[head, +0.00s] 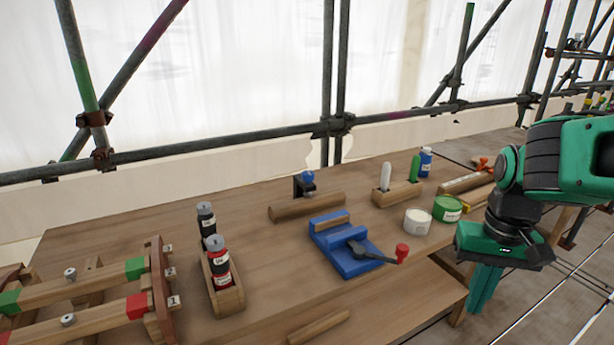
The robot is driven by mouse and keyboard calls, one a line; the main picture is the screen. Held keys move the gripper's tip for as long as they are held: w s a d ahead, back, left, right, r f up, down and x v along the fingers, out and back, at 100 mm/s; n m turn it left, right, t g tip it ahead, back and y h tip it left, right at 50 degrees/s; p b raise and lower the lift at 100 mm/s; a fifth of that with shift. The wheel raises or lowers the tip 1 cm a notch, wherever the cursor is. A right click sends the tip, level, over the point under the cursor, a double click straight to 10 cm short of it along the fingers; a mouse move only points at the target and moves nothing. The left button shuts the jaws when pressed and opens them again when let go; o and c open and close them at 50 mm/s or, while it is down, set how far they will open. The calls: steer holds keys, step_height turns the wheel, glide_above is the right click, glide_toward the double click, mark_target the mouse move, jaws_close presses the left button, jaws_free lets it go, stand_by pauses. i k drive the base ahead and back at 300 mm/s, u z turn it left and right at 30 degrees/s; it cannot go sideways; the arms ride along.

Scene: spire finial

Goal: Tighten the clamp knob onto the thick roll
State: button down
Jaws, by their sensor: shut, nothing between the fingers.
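My gripper (484,290) is at the right, past the bench's right end, pointing down. Its teal fingers are together with nothing between them. A blue clamp block (345,245) lies on the bench left of my gripper, apart from it. Its black crank arm ends in a red knob (402,252) that points toward my gripper. A black bracket with a blue knob (308,181) stands at a brown wooden piece (306,206) behind the clamp. Which piece is the thick roll I cannot tell. Whether anything is held in the clamp's jaws is too small to tell.
White tub (417,221) and green tin (447,208) stand right of the clamp. A wooden holder (398,193) is behind them. Bottles in a wooden rack (222,285) and a wooden frame (90,290) with metal knobs are at left. Scaffold pipes cross behind the bench.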

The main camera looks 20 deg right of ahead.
mark_target(308, 178)
steer(key=z, duration=0.2)
steer(key=k, duration=0.5)
steer(key=z, duration=0.55)
steer(key=k, duration=0.75)
steer(key=u, duration=0.25)
steer(key=i, duration=0.75)
steer(key=u, duration=0.8)
steer(key=i, duration=0.8)
steer(key=u, duration=0.05)
